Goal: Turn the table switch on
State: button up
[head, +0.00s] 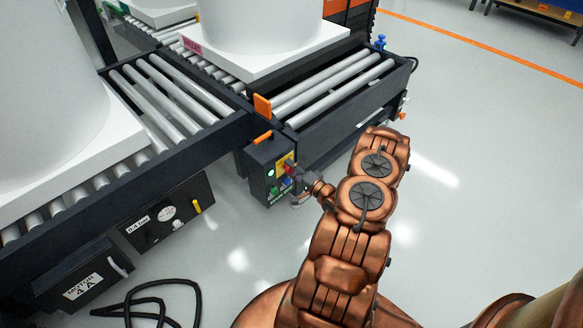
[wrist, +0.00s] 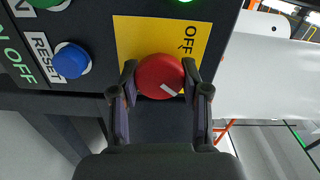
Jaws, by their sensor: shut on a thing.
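The table switch is a round red knob (wrist: 158,74) on a yellow plate (wrist: 137,34) marked OFF, on a dark control box (head: 261,176). In the wrist view its white mark lies at the lower right of the knob, and the OFF label is at the upper right. My gripper (wrist: 160,79) is shut on the red knob, one finger on each side. In the head view, my gripper (head: 299,180) reaches the box's front face from the right and hides part of it.
Beside the knob are a blue RESET button (wrist: 71,60), a green button (wrist: 46,3) and a lit green lamp (head: 271,172). Roller conveyors (head: 335,88) with large white tanks stand behind. A black cable (head: 150,303) lies on the floor at lower left. The floor at right is clear.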

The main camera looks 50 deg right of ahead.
jog(key=shift+m, duration=0.5)
jog(key=o, duration=1.2)
jog(key=shift+c, duration=0.2)
jog(key=s, duration=1.2)
jog(key=shift+a, duration=0.15)
